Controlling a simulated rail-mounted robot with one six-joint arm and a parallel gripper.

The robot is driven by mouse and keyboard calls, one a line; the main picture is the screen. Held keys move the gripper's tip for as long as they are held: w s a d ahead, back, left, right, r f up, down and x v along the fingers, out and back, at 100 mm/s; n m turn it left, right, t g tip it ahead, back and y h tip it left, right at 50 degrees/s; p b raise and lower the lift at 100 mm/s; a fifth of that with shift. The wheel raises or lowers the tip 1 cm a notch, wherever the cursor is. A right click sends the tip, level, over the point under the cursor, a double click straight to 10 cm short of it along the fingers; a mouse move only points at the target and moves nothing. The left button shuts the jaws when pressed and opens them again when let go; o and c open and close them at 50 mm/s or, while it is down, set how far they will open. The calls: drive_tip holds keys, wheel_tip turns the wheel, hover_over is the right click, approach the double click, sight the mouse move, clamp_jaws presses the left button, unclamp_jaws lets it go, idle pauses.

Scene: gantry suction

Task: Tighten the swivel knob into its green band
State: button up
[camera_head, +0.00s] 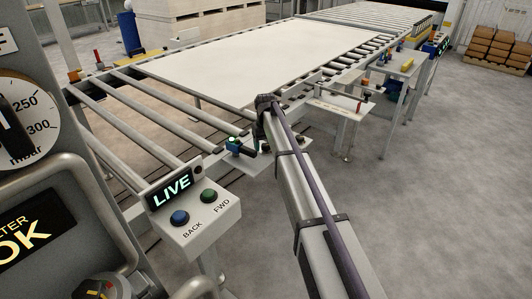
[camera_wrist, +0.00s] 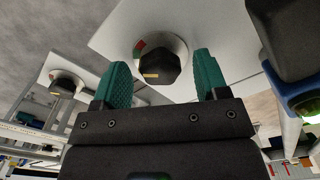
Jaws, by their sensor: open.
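A black faceted knob (camera_wrist: 158,68) with a small yellow mark on its near side sits on a pale round dial (camera_wrist: 178,48) in the wrist view. A small red patch and a green patch show at the dial's upper left; the rest of any band is hidden behind the knob. The yellow mark is apart from the green patch. My gripper (camera_wrist: 161,62) is open, its two green fingers on either side of the knob with gaps between. I cannot tell whether they reach down to its level.
A second dark knob (camera_wrist: 63,85) on a pale plate stands at the wrist view's left. A blue-collared part (camera_wrist: 305,101) is close on the right. In the head view, a control box (camera_head: 195,215) with blue and green buttons stands left of my arm. Open floor lies right.

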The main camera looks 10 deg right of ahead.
sight(266, 145)
drive_tip(key=shift+r, duration=0.1)
drive_tip(key=c, duration=0.9)
drive_tip(key=shift+m, duration=1.1)
drive_tip(key=o, duration=0.9)
drive_tip(key=shift+r, duration=0.1)
wheel_tip(266, 145, up, 11)
drive_tip(key=p, duration=1.1)
drive_tip(key=shift+f, duration=0.2)
